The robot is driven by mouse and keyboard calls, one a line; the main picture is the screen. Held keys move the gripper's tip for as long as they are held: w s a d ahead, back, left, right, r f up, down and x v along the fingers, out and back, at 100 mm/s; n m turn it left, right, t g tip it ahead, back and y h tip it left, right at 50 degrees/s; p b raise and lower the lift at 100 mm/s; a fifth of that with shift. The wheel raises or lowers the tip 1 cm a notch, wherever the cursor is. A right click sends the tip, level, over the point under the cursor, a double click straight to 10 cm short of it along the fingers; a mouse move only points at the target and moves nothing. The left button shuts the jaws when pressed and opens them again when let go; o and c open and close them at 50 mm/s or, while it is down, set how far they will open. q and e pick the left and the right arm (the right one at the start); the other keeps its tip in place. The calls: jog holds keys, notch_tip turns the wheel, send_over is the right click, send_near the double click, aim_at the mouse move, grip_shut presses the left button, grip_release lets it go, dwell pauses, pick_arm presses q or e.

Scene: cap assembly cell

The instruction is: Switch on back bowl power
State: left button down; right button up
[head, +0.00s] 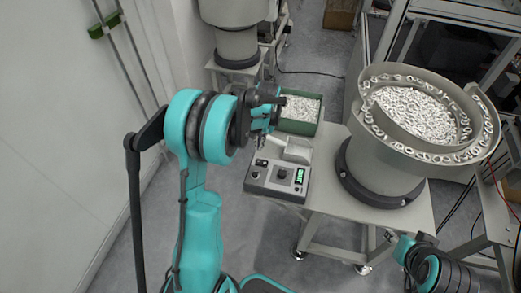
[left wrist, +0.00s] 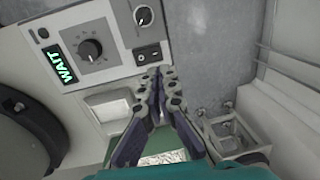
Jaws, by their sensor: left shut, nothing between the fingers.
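A grey control box (head: 278,181) with a lit green display and a dial sits on the front of the bowl table. In the left wrist view, the box face (left wrist: 112,57) shows a display reading WAIT (left wrist: 62,65), a large dial (left wrist: 90,49), a smaller round knob (left wrist: 144,16) and a black rocker switch (left wrist: 147,54). My left gripper (left wrist: 160,72) is shut and empty, its fingertips close beside the rocker switch; I cannot tell whether they touch. My right gripper (head: 391,237) is small and dark at the lower right; its fingers are unclear.
A bowl feeder (head: 387,165) full of white parts stands right of the box. A green bin (head: 297,127) of white parts is behind the box. Another feeder (head: 236,42) stands at the back. Grey floor is free at the front.

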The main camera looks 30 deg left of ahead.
pick_arm(q)
jog(key=r, duration=0.3)
jog(key=r+p, duration=0.1)
jog(key=r, duration=0.1)
jog(key=shift+a+r, duration=0.15)
jog(key=shift+a, duration=0.15)
jog(key=s+d+r+m+t, duration=0.1)
jog(key=s+d+r+t, duration=0.2)
jog(key=s+d+r, duration=0.5)
jog(key=s+d+t, duration=0.2)
jog(key=s+d, duration=0.1)
jog(key=s, duration=0.2)
jog(key=s+d+m+t+h, duration=0.1)
jog(key=s+d+t, duration=0.1)
jog(key=s, duration=0.4)
jog(key=shift+s+d+r+m+b, duration=0.3)
jog(key=shift+d+b, duration=0.1)
jog(key=shift+d, duration=0.5)
jog(key=shift+a, duration=0.1)
